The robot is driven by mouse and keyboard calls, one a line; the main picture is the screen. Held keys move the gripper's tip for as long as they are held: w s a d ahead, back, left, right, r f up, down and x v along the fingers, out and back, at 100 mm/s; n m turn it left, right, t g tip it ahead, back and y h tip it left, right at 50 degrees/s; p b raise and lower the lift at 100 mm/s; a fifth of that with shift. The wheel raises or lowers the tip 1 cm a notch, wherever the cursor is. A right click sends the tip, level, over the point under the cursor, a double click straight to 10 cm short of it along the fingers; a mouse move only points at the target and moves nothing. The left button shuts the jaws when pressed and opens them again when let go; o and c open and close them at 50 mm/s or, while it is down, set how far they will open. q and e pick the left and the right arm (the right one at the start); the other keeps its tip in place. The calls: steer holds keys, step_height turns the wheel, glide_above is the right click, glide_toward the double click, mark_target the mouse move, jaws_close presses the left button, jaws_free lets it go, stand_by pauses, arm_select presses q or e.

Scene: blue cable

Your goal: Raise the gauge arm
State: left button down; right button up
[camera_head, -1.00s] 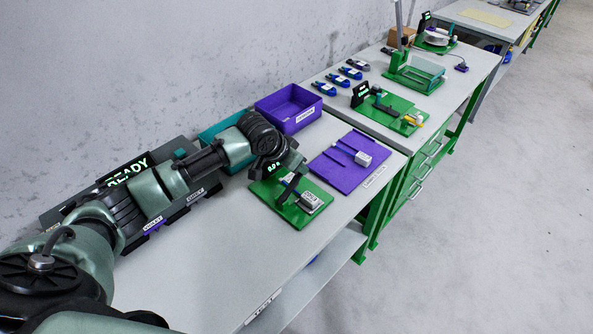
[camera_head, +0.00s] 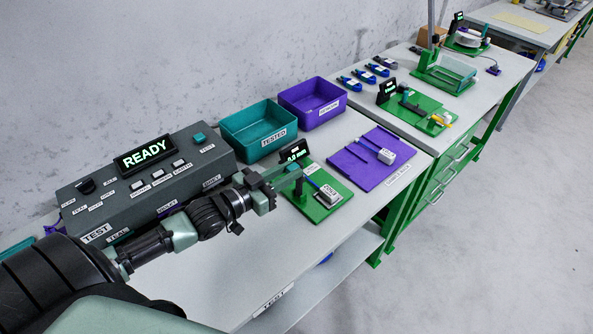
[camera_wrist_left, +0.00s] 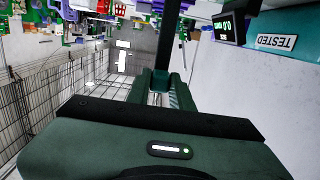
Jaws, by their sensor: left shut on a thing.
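The gauge stands on a green base (camera_head: 328,209) on the near bench, with a small black display (camera_head: 293,155) reading about 0.0 mm. The display also shows in the left wrist view (camera_wrist_left: 228,27). My left gripper (camera_head: 292,178) reaches the gauge from the left, above the base's left part. In the left wrist view its fingers (camera_wrist_left: 162,85) are shut on a long dark bar (camera_wrist_left: 174,40), which looks like the gauge arm. My fingers partly hide the arm in the head view. A small pale labelled block (camera_head: 328,195) sits on the base's right part. My right gripper is not in view.
A grey test box (camera_head: 90,212) with a READY display stands left behind my arm. Teal (camera_head: 250,155) and purple (camera_head: 318,122) bins stand behind the gauge. A purple plate (camera_head: 362,173) lies to its right. Bare bench lies in front.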

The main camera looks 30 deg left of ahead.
arm_select(q)
steer(key=shift+s+a+f+t+b, duration=0.15)
steer(key=shift+s+a+f+t, duration=0.15)
steer(key=shift+s, duration=0.25)
steer(key=shift+s+a+f+t+b, duration=0.1)
steer(key=shift+s+f+t+b, duration=0.1)
steer(key=shift+s+f, duration=0.3)
steer(key=shift+s, duration=0.1)
steer(key=c, duration=1.2)
jaws_free()
steer(key=shift+c, duration=0.2)
steer(key=shift+r, duration=0.15)
steer(key=v, duration=0.7)
steer(key=shift+s+a, duration=0.2)
steer(key=shift+s, duration=0.1)
